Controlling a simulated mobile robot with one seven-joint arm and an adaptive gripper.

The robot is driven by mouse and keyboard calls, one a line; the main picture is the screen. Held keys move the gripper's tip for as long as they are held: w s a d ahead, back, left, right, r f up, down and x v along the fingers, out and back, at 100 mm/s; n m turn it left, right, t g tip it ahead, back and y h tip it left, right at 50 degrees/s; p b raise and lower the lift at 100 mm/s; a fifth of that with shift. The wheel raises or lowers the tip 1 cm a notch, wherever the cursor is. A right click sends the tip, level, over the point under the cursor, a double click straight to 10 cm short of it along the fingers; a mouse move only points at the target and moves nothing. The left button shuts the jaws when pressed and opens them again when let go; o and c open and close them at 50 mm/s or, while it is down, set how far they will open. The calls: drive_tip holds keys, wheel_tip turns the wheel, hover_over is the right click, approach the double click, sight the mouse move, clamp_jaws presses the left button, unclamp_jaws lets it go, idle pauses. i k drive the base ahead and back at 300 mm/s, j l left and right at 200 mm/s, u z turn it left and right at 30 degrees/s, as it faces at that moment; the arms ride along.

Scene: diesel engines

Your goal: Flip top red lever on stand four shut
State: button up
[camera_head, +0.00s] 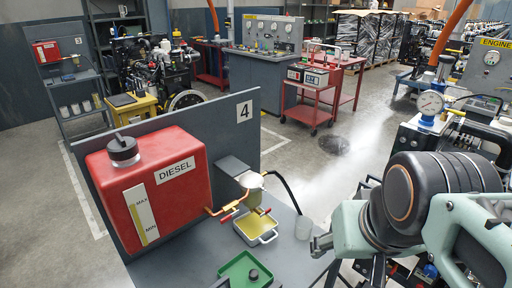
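Stand four (166,128) is a grey panel marked "4" with a grey table. A red diesel tank (155,190) hangs on it. A copper pipe runs from the tank to a pale filter head (250,180). Two small red levers sit on this pipework: the left one (228,216) points down-left, and the right one (263,211) lies beside the filter bowl. They are too small to tell which is the top lever or its valve position. My arm fills the lower right. A small grey part, perhaps my gripper (322,244), shows right of the stand, apart from the levers; its fingers are unclear.
A yellow-lined tray (256,239) and a green tray (230,268) with a dark knob-like item sit on the table. A grey cup (304,228) stands at its right, under a black hose (289,188). Open floor lies behind.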

sight(235, 211)
drive_tip(key=u, duration=0.85)
drive_tip(key=k+z, duration=0.25)
drive_tip(key=k+j, duration=0.05)
drive_tip(key=k, duration=0.05)
